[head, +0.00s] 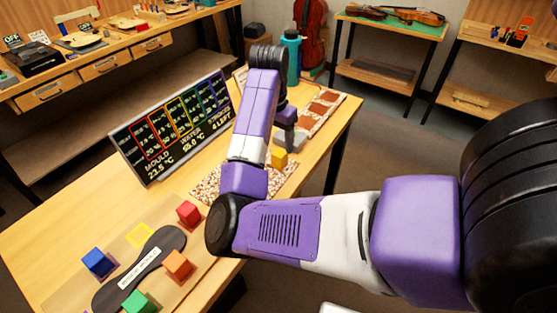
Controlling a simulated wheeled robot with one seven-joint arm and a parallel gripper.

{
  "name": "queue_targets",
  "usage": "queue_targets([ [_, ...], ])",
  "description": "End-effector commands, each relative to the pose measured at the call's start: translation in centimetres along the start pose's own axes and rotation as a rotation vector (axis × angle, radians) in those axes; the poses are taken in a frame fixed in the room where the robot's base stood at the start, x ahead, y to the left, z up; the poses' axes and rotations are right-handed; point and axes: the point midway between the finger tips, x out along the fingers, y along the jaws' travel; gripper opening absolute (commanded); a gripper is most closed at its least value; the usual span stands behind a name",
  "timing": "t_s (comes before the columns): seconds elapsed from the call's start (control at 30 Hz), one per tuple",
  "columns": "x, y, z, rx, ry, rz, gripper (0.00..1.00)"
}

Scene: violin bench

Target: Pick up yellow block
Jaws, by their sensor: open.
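The yellow block (279,158) sits on a pebble-patterned mat (208,187) on the wooden table, just right of my forearm. My gripper (287,141) points down close to the block, slightly behind and above it in the picture. It is open and nothing shows between its fingers. The fingertips are small and partly hard to make out, so I cannot tell whether they touch the block. My forearm hides part of the mat.
A dark display board (172,125) stands left of my forearm. Red (189,213), blue (98,263), orange (177,264) and green (138,302) blocks surround a dark labelled piece (140,268) at front left, near a yellow outline (140,235). A teal bottle (291,52) stands behind.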

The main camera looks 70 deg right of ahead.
Motion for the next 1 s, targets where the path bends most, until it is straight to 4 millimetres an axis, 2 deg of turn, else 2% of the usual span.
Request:
queue_targets([
  [0.4,5.1,0.3,0.2,-0.002,0.001,0.001,0.62],
  [0.53,5.9,0.4,0.2,0.0,0.001,0.0,0.62],
  [0.73,6.0,0.3,0.2,0.0,0.002,-0.001,0.62],
  [0.77,5.9,0.3,0.2,0.0,0.002,-0.001,0.58],
  [1.0,5.9,0.3,0.2,0.0,0.002,-0.001,0.11],
])
